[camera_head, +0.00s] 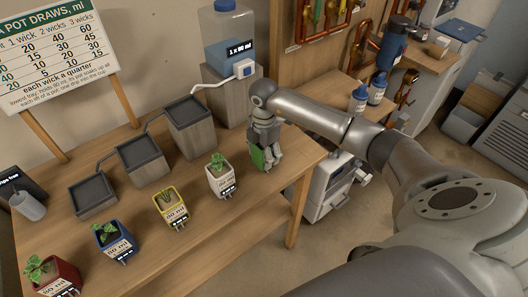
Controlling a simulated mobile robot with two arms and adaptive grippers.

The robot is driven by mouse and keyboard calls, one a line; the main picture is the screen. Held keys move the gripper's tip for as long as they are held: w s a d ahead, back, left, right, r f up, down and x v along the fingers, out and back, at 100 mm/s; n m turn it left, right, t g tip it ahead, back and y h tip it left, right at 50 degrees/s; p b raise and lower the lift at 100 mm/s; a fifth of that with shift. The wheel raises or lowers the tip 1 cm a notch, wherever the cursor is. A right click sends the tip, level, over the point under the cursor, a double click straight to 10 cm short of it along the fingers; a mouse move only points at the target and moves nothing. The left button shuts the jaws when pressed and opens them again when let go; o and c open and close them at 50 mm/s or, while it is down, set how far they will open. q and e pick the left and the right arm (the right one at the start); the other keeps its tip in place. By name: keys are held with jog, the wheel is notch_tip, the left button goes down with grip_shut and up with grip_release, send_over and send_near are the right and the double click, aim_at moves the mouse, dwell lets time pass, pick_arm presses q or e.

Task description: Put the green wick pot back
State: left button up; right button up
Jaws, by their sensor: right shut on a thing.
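The green pot (257,159) is at the right end of the wooden table, partly hidden by my right gripper. My right gripper (266,150) comes down over it from above and is shut on it. I cannot tell whether the pot's base touches the table. Its plant and wicks are hidden or too small to make out. My left gripper is not in view.
White (221,180), yellow (170,207), blue (113,238) and red (53,277) pots stand in a row left of the green one. Stepped grey trays (139,151) stand behind them, with a water tank (227,45) at the back. A sign (55,50) lists pot draws.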

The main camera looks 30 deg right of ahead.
jog(key=o, duration=1.2)
notch_tip(320, 180, up, 11)
jog(key=b, duration=0.2)
jog(key=shift+b, duration=0.4)
jog(key=shift+r, duration=0.6)
